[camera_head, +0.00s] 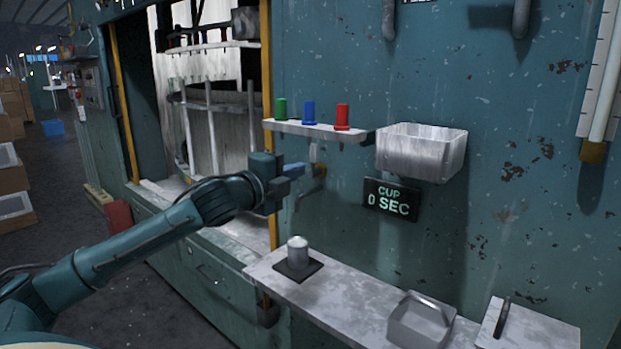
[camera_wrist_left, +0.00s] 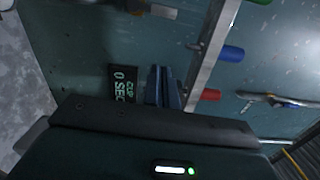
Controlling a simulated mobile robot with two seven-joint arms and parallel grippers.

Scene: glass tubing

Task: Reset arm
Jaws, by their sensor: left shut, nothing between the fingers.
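My left arm (camera_head: 150,232) reaches in from the left, across the front of the teal machine. My left gripper (camera_head: 298,169) is shut and empty, in front of the wall just below the small shelf (camera_head: 322,132). Its fingers (camera_wrist_left: 165,78) show close together in the left wrist view, beside the black "CUP 0 SEC" sign (camera_wrist_left: 122,86). My right gripper is not in view.
Green (camera_head: 281,109), blue (camera_head: 309,113) and red (camera_head: 343,116) pegs stand on the shelf. A metal bin (camera_head: 421,152) hangs to its right. Below, a ledge (camera_head: 345,299) bears a grey cup (camera_head: 298,253) on a black pad and a handled tray (camera_head: 420,325).

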